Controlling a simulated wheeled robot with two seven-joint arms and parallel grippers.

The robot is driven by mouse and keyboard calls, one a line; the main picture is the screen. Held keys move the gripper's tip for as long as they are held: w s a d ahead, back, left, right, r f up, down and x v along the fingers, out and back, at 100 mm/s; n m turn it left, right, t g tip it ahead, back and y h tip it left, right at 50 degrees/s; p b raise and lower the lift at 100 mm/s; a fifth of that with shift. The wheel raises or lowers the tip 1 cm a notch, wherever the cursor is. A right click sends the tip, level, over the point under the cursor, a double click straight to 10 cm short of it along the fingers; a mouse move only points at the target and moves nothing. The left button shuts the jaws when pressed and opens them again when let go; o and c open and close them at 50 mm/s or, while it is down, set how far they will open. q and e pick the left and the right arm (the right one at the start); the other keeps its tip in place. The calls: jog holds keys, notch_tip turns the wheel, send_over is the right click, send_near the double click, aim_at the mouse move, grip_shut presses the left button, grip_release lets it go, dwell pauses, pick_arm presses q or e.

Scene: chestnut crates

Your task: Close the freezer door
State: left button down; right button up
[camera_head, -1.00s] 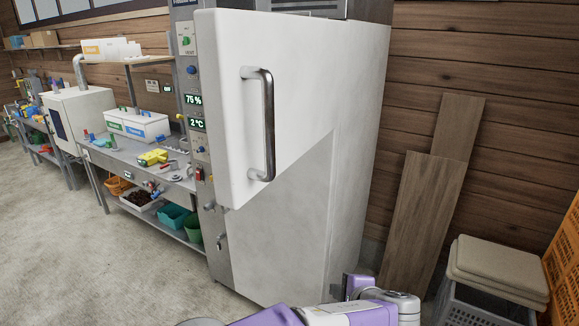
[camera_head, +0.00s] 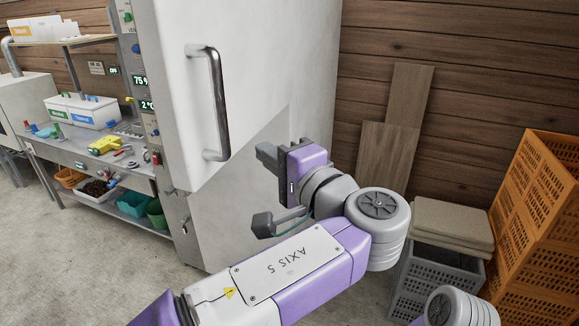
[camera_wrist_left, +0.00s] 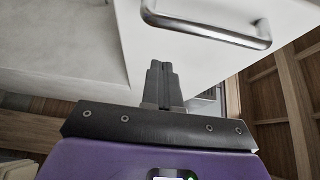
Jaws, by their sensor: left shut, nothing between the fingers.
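The white freezer door (camera_head: 255,85), with a vertical metal handle (camera_head: 218,100), stands out from the tall cabinet; its lower edge runs slanted above the grey-white lower part. How far it is open I cannot tell. My left gripper (camera_head: 266,156) is shut and empty, in front of the freezer, right of the handle and near the door's lower edge. In the left wrist view, the shut fingers (camera_wrist_left: 162,83) point at the lower part of the door (camera_wrist_left: 190,55), below the handle (camera_wrist_left: 215,33). Whether they touch it I cannot tell. My right gripper is out of view.
A steel workbench (camera_head: 85,155) with small items and bins stands left of the freezer. Wooden boards (camera_head: 385,160) lean on the wall at right. A grey crate (camera_head: 440,275) with cushions (camera_head: 450,225) and orange crates (camera_head: 545,200) stand further right. The floor at front left is clear.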

pick_arm(q)
jog(key=shift+w+a, duration=0.25)
jog(key=shift+a, duration=0.9)
jog(key=shift+w+a, duration=0.25)
jog(key=shift+a, duration=0.9)
